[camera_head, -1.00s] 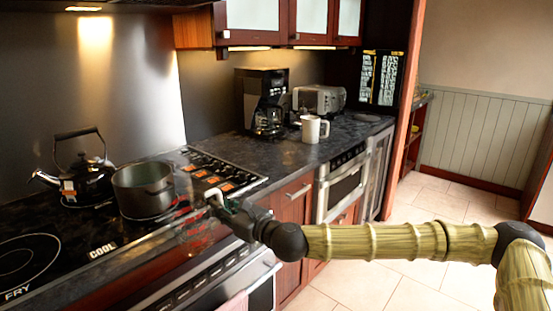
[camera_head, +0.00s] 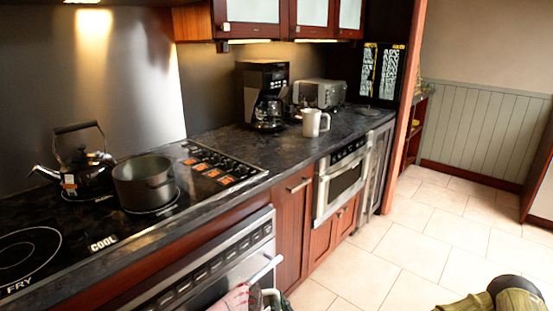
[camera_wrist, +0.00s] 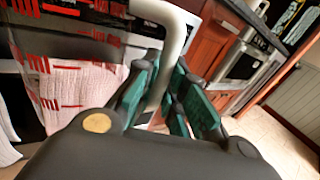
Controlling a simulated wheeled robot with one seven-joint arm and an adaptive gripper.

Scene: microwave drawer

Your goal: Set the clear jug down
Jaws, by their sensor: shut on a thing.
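The clear jug (camera_wrist: 112,42) is see-through with red markings and a pale curved handle; it fills the upper left of the wrist view. My gripper (camera_wrist: 165,78) has its dark green fingers shut around the handle. In the head view my gripper (camera_head: 273,300) shows only as a small dark green piece at the bottom edge, in front of the oven. There the jug is mostly out of frame and cannot be made out clearly. The wrist view does not show what is under the jug.
A black stove top (camera_head: 105,235) holds a kettle (camera_head: 88,172) and a pot (camera_head: 143,183). The dark counter (camera_head: 225,140) carries a coffee maker (camera_head: 265,95), a mug (camera_head: 313,122) and a toaster (camera_head: 320,94). A pinkish towel (camera_wrist: 82,92) hangs behind the jug. The tiled floor (camera_head: 400,230) is open.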

